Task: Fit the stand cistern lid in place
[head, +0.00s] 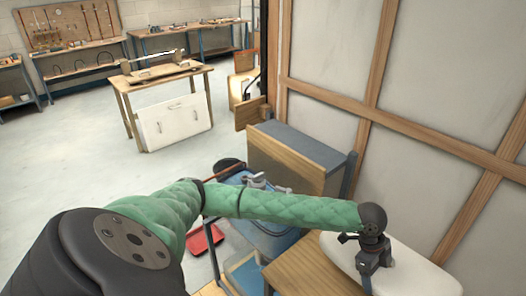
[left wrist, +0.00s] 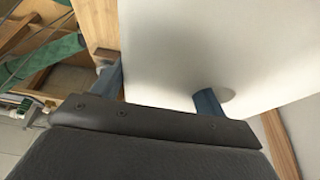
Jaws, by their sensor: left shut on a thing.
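The white cistern lid (head: 425,272), a pale slab with rounded corners, shows at the lower right of the head view, beside the booth wall. My left gripper (head: 374,264) is over its left part, pointing down, and is shut on it. In the left wrist view the lid (left wrist: 220,45) is a large plain white surface. One finger of my left gripper (left wrist: 160,90) is at the lid's left edge. The other meets a round grey patch on the white surface. What lies under the lid is hidden. My right gripper is not in view.
A wooden top (head: 310,268) lies left of the lid. A grey-topped wooden cabinet (head: 295,155) and a blue trolley (head: 240,190) stand beyond my arm. The framed booth wall (head: 430,120) closes the right side. Open floor (head: 90,160) lies at the left.

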